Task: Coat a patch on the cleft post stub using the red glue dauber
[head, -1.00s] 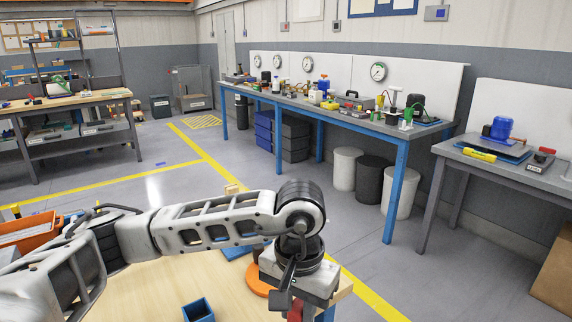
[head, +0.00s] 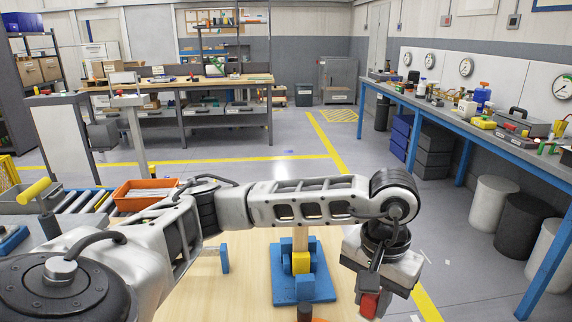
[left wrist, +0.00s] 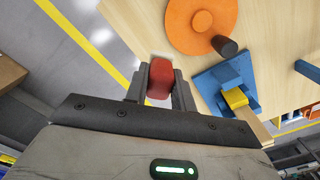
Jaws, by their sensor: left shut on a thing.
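My left gripper (head: 371,295) is shut on the red glue dauber (head: 368,305), over the right side of the wooden table. In the left wrist view the red dauber (left wrist: 159,82) sits between the two dark fingers. The post stub (head: 300,240) is pale wood and stands in a blue holder (head: 303,289) with a yellow block (head: 301,263). My arm crosses in front of its upper part, so its top and cleft are hidden. The stub also shows in the left wrist view (left wrist: 262,133), to the right of the gripper and apart from the dauber. My right gripper is not in view.
An orange disc (left wrist: 190,28) with a dark upright peg (left wrist: 224,46) lies beside the blue holder. A small blue piece (head: 224,259) stands left of the holder. An orange bin (head: 142,196) is beyond the table at left. Bare tabletop (head: 245,285) shows left of the holder.

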